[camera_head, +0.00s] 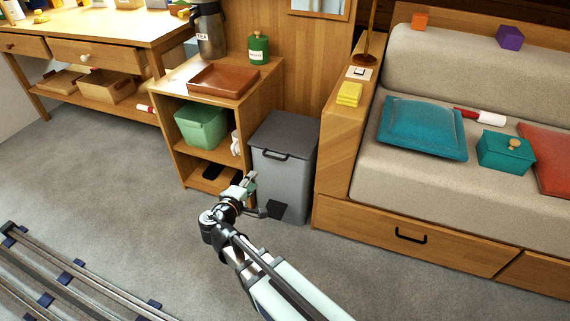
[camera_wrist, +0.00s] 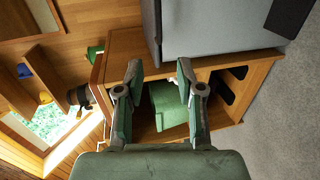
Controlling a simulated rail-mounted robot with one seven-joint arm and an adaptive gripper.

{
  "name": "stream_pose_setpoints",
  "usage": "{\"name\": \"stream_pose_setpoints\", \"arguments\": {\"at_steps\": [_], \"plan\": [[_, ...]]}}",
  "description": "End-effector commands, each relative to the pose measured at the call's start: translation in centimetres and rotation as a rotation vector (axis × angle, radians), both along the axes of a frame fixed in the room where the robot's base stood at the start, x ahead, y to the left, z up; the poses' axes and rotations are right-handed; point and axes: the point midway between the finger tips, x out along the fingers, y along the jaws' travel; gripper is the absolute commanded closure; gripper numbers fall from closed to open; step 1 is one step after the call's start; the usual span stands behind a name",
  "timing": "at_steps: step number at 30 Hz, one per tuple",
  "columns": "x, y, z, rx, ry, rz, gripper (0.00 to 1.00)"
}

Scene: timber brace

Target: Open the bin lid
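The grey bin (camera_head: 270,182) stands on the floor between the wooden shelf unit and the bench. Its dark grey lid (camera_head: 287,133) lies shut on top. A black bar handle (camera_head: 275,155) sits at the lid's front edge, and a black pedal (camera_head: 278,211) is at the bin's foot. My gripper (camera_head: 250,181) is in front of the bin's left side, below the handle and apart from it. In the wrist view my gripper (camera_wrist: 159,70) has its two fingers spread with nothing held. The bin's grey side (camera_wrist: 220,28) fills the top there; the handle is not visible.
The shelf unit (camera_head: 186,143) is close on the left, with a green tub (camera_head: 201,126) inside and a brown tray (camera_head: 223,80) on top. The bench's wooden side (camera_head: 340,140) borders the bin on the right. The floor in front is clear.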

Motion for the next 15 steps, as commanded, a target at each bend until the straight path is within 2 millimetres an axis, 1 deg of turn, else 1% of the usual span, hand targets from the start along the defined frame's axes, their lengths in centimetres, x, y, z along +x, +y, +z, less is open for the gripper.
{"name": "stream_pose_setpoints", "arguments": {"at_steps": [2,5,8,15], "plan": [[0.4,0.0,0.2,-0.004,-0.012,0.005,0.63],[1.2,-0.2,-0.1,0.002,-0.012,0.005,0.63],[2.4,-0.7,-0.5,0.002,-0.011,0.003,0.63],[6.7,-2.2,-1.6,0.003,-0.011,0.001,0.63]]}}
